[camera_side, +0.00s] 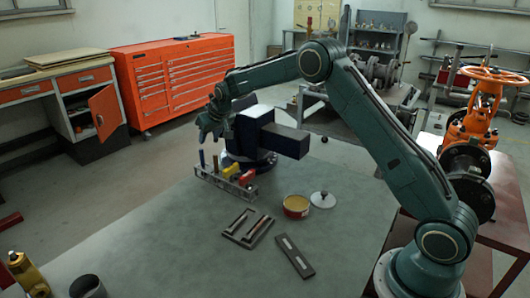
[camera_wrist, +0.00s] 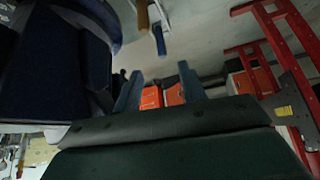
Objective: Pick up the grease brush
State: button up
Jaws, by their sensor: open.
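A metal rack (camera_side: 222,188) on the bench holds several upright tools with brown, blue, yellow and red handles. I cannot tell for sure which one is the grease brush. The brown handle (camera_side: 202,158) and the blue handle (camera_side: 215,163) stand at the rack's left end. In the wrist view an ochre-brown handle (camera_wrist: 142,17) and a blue handle (camera_wrist: 159,39) show at the top, beyond my fingertips. My gripper (camera_side: 208,138) is open and empty above the rack's left end, apart from the handles. Its two fingers also show in the wrist view (camera_wrist: 160,70).
A dark blue block-shaped device (camera_side: 256,132) stands close behind the rack. An open tin (camera_side: 296,206), a round lid (camera_side: 323,199), a slotted tray (camera_side: 243,228) and a dark flat bar (camera_side: 294,256) lie on the bench (camera_side: 190,250). The bench's left middle is clear.

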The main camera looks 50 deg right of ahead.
aim_at(202, 153)
jog(key=x, duration=0.6)
jog(key=shift+w+f, duration=0.15)
jog(key=shift+f, duration=0.05)
jog(key=shift+x, duration=2.5)
jog(key=shift+c, duration=0.4)
jog(key=shift+w, duration=0.1)
grip_shut()
